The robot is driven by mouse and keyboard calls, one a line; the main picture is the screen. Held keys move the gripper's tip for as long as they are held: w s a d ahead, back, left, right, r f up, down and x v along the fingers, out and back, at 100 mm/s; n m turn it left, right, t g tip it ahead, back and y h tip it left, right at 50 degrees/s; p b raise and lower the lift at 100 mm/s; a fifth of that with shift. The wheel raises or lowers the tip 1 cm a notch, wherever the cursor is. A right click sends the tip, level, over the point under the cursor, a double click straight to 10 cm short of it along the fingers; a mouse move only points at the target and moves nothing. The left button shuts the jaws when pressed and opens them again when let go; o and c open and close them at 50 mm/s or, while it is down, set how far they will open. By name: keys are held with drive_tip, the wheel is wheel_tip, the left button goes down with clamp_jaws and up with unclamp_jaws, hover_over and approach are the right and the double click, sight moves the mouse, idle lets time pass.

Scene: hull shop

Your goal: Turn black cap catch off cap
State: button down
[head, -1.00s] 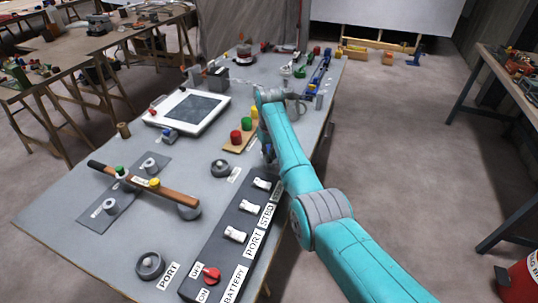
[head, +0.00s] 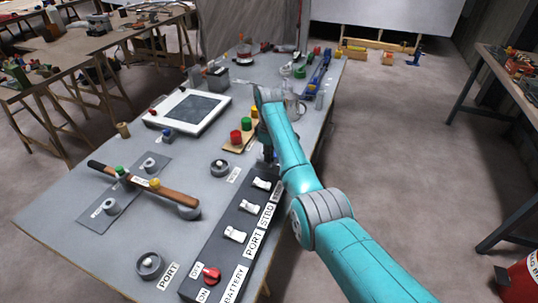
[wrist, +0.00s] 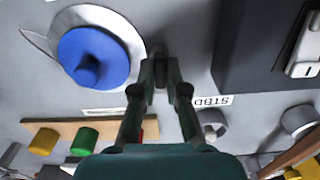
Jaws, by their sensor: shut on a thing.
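The blue cap (wrist: 97,57), with a raised knob, sits on a pale round plate (wrist: 75,22) at the upper left of the wrist view. My gripper (wrist: 160,72) is just right of the plate, fingers together at its rim. A small black piece (wrist: 159,49), apparently the cap catch, shows between the fingertips; most of it is hidden by them. In the head view my gripper (head: 268,156) points down at the table's right edge, behind the switch box, and the cap is hidden by my arm.
The black switch box (wrist: 245,45) stands close to the right of my gripper. A wooden strip with red, green and yellow knobs (head: 236,137) is just left of it in the head view. A label reading STBD (wrist: 212,101) and a grey ring (head: 220,168) are nearby.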

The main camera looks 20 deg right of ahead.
drive_tip(key=shift+n, duration=0.4)
drive_tip(key=c, duration=1.2)
unclamp_jaws()
drive_tip(key=shift+r, duration=0.1)
wheel_tip(320, 180, up, 12)
